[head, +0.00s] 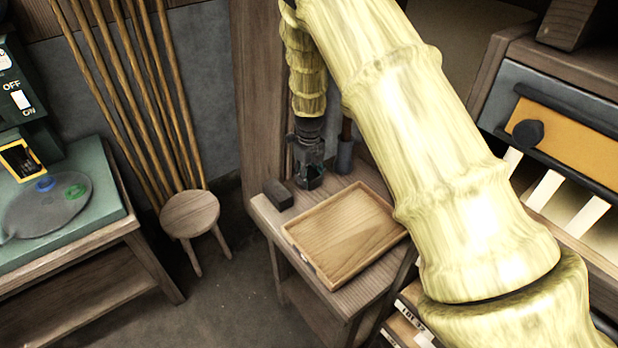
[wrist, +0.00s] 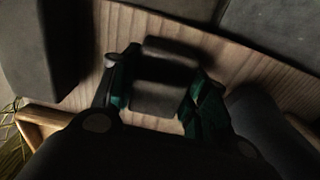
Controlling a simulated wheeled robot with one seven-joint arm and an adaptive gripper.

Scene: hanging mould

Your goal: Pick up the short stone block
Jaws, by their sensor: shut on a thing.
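My gripper (head: 309,181) is low over the small wooden table, behind the tray. In the wrist view my gripper (wrist: 154,100) has its dark green fingers on both sides of a short grey stone block (wrist: 157,99) and is shut on it. The block is in shadow, and I cannot tell whether it touches the table or is slightly raised. In the head view the fingers hide most of it. Another dark stone block (head: 278,194) lies on the table left of my gripper; a large dark block shape also shows at the wrist view's upper left (wrist: 40,45).
A shallow wooden tray (head: 292,239) sits on the table in front of my gripper. A dark cylinder with a handle (head: 345,155) stands close on the right. A round stool (head: 190,212) and a green-topped bench (head: 112,202) are to the left.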

